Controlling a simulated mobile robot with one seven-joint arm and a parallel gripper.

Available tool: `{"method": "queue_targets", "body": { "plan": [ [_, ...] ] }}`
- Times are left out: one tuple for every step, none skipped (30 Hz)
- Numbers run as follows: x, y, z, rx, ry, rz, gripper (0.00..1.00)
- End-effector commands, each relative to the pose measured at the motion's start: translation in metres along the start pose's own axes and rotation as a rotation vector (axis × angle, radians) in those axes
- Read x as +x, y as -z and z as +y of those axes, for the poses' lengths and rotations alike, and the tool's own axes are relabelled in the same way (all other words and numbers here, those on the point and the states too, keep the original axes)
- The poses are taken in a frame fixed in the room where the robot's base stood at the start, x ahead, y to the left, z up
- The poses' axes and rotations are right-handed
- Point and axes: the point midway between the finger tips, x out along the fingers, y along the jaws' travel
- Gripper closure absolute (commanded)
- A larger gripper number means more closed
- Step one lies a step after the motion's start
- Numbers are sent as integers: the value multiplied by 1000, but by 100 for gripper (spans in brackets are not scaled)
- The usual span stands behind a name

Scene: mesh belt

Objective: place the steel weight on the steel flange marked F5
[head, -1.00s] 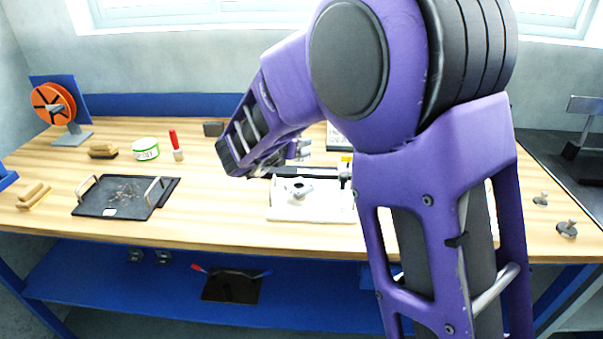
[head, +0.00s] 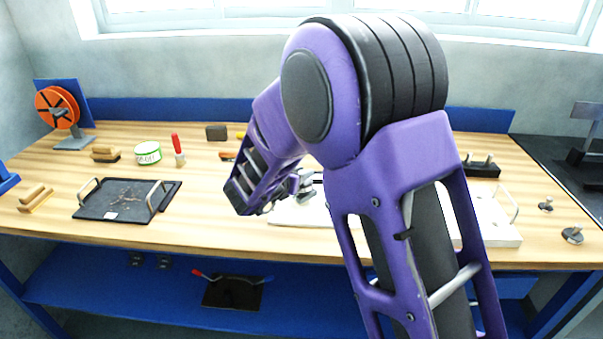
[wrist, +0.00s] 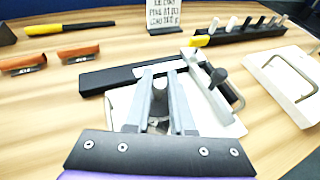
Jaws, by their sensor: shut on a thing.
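My gripper (wrist: 160,76) points forward and down over a white board (wrist: 120,98), its two grey fingers close together. It is shut on a small grey metal piece, seemingly the steel weight (wrist: 159,104), which shows only partly between the fingers. In the head view my gripper (head: 304,188) is low over the same white board (head: 285,215), and my arm hides much of the area. I cannot tell whether the weight touches the board. I can read no F5 mark, so I cannot tell which piece is that flange.
A dark-handled clamp-like fitting (wrist: 218,78) stands close right of the fingers. Another white board with a handle (head: 500,235) is on the right. Two small knobbed metal pieces (head: 572,235) lie near the right edge.

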Motion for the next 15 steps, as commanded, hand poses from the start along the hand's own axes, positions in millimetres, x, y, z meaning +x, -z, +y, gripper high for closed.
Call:
{"method": "queue_targets", "body": {
  "plan": [
    [1, 1, 0, 1, 0, -2, 100],
    [1, 2, 0, 1, 0, -2, 100],
    [1, 2, 0, 1, 0, -2, 100],
    [2, 3, 0, 1, 0, -2, 100],
    [2, 3, 0, 1, 0, -2, 100],
    [2, 4, 0, 1, -1, -2, 100],
    [2, 4, 0, 1, -1, -2, 100],
    [2, 5, 0, 1, 0, -2, 100],
    [3, 6, 0, 1, 0, -2, 100],
    [3, 6, 0, 1, 0, -2, 100],
    [3, 6, 0, 1, 0, -2, 100],
    [3, 7, 0, 1, 0, -2, 100],
    [4, 8, 0, 1, 0, -2, 100],
    [4, 8, 0, 1, 0, -2, 100],
    [4, 9, 0, 1, 0, -1, 100]
  ]
}}
